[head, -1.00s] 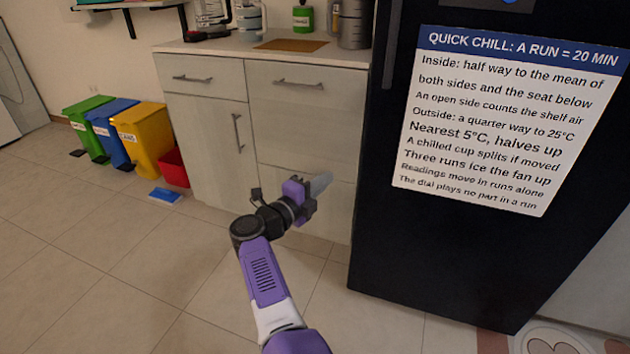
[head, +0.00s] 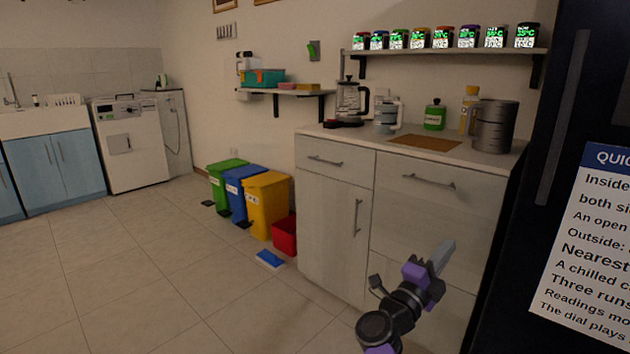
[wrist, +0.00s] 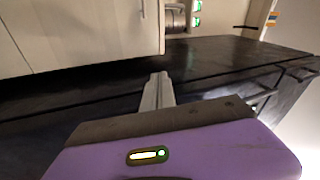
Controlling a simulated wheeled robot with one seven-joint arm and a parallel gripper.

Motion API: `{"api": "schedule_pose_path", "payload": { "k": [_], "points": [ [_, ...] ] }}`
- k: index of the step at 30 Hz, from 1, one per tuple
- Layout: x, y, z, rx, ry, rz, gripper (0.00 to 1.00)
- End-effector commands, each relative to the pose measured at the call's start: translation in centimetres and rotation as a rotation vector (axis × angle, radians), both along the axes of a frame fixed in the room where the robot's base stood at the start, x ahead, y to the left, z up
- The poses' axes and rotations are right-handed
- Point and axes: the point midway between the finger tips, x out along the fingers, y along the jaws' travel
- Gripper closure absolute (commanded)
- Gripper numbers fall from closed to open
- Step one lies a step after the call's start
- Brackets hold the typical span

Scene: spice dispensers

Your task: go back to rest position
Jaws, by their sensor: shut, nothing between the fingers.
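My gripper (head: 441,258) is in front of the white cabinet (head: 335,220), at the lower right of the head view, with its grey fingers together and nothing between them. It also shows in the wrist view (wrist: 158,82), its fingers shut and pointing up the picture. My arm's purple and black links run down to the bottom edge of the head view. The gripper appears apart from the cabinet and from the black fridge (head: 545,215) to its right.
Bins in green (head: 227,185), blue (head: 238,200) and yellow (head: 265,205) and a red box (head: 285,236) stand left of the cabinet. The counter holds a green canister (head: 434,117) and a metal jug (head: 493,127). Spice dispensers (head: 441,38) line the shelf. The tiled floor at left is clear.

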Motion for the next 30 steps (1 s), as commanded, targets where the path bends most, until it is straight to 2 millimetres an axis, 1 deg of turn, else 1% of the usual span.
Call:
{"api": "schedule_pose_path", "payload": {
  "k": [1,5,6,11,15,20,24,29,30],
  "points": [
    [-0.9,-0.4,0.1,-0.064,0.007,0.011,1.00],
    [-3.5,-0.7,0.3,-0.236,0.040,0.043,1.00],
    [-4.4,-0.7,0.2,-0.293,0.054,0.054,1.00],
    [-8.7,-0.1,-1.0,-0.512,0.129,0.104,1.00],
    [-12.8,0.9,-2.8,-0.678,0.208,0.149,1.00],
    [-18.0,2.3,-5.2,-0.840,0.305,0.204,1.00],
    [-22.8,3.6,-7.3,-0.957,0.393,0.257,1.00],
    [-28.6,5.1,-9.3,-1.065,0.495,0.317,1.00],
    [-30.1,5.4,-9.8,-1.087,0.521,0.332,1.00]
  ]
}}
